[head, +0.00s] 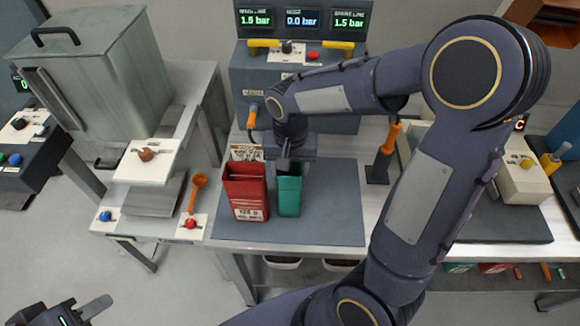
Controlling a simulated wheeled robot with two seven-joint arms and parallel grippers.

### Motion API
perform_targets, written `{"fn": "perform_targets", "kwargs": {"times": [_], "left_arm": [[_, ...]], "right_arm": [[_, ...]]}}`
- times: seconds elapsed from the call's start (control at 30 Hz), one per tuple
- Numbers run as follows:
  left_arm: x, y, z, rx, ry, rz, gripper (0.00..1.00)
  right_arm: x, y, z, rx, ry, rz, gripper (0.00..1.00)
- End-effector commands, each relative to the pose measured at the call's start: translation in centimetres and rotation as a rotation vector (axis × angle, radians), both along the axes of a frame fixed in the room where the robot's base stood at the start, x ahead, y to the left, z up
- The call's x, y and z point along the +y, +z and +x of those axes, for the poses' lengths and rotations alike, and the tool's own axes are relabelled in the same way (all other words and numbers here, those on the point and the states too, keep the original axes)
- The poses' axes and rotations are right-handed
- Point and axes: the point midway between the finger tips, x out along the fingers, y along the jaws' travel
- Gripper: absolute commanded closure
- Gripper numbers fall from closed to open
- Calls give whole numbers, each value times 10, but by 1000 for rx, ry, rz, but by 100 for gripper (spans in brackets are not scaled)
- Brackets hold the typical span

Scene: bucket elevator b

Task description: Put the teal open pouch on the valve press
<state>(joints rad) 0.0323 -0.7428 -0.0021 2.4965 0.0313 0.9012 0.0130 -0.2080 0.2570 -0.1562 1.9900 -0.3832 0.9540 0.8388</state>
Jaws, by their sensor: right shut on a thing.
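The teal open pouch (289,196) stands upright on the dark grey mat in the middle, just right of a red open pouch (246,192). My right gripper (287,166) reaches down from above and is shut on the teal pouch at its top rim; the fingertips are partly hidden. A dark unit with yellow handles and three pressure displays (290,80) stands behind the mat; I cannot tell whether it is the valve press. My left gripper (88,308) is at the bottom left, away from the tables, cut by the frame edge; its jaw opening is unclear.
An orange ladle (196,192) lies left of the red pouch, near a red button (190,224). A large grey-green bin (105,75) stands at the left. An orange-topped post (383,155) stands right of the mat. My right arm covers much of the right side. The mat's front right is clear.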

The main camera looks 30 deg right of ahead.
Motion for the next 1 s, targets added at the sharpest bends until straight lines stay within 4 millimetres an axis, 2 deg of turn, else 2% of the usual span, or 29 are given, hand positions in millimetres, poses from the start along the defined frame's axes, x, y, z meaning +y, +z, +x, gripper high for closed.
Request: {"fn": "perform_targets", "kwargs": {"times": [0.17, 0.2, 0.27, 0.5, 0.63, 0.77, 1.0], "left_arm": [[0, -4, 0, 0, 0, 0, 64], [0, -4, 0, 0, 0, 0, 64], [0, -3, 0, 0, 0, 0, 64], [0, -2, 0, 0, 0, 0, 64], [0, 1, 0, 0, 0, 0, 64], [0, 0, 0, 0, 0, 0, 64], [0, 1, 0, 0, 0, 0, 64]], "right_arm": [[0, -4, 0, 0, 0, 0, 62], [0, -4, 0, 0, 0, 0, 48], [0, -3, 0, 0, 0, 0, 40], [0, -2, 0, 0, 0, 0, 40], [0, 4, 1, -2, 0, 0, 40], [0, 23, 1, -6, -1, 1, 40], [0, 76, 1, -7, 0, 2, 40]]}}
